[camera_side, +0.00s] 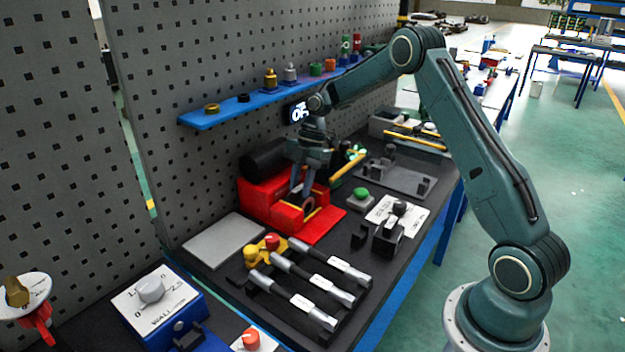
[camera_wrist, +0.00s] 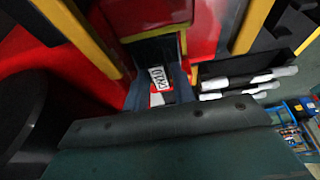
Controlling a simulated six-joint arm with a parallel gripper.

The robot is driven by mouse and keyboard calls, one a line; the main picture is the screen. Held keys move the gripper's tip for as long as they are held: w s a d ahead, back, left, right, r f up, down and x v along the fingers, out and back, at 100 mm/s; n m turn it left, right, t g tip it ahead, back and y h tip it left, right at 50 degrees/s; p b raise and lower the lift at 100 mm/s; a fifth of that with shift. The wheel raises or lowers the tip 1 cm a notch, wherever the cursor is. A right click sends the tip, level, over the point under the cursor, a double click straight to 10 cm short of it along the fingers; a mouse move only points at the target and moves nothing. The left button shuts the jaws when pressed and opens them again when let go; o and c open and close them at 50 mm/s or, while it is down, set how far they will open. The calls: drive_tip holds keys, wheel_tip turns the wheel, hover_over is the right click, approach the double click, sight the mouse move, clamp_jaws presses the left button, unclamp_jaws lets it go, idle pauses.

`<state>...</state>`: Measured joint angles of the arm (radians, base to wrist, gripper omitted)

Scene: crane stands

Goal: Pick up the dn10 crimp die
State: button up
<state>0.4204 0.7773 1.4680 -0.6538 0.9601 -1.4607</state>
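The dn10 crimp die (camera_wrist: 157,78) shows in the wrist view as a dark piece with a white label reading DN10, at the red crimping machine. My gripper (camera_wrist: 158,86) has one finger on each side of the label, close against it. In the side view my gripper (camera_side: 301,193) points down into the red crimping machine (camera_side: 258,198), and its fingers stand a little apart. The fingers and machine mostly hide the die there. I cannot tell whether the fingers press on the die or only straddle it.
The machine's red walls and yellow edges stand close around the fingers. A black cylinder (camera_side: 266,158) lies behind. Several hose fittings lie on a black rack (camera_side: 262,298) in front. A grey plate (camera_side: 222,240) at left is bare. A blue shelf (camera_side: 205,120) runs along the pegboard.

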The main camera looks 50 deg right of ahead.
drive_tip(key=shift+c, duration=0.4)
clamp_jaws()
drive_tip(key=shift+r, duration=0.1)
idle(0.8)
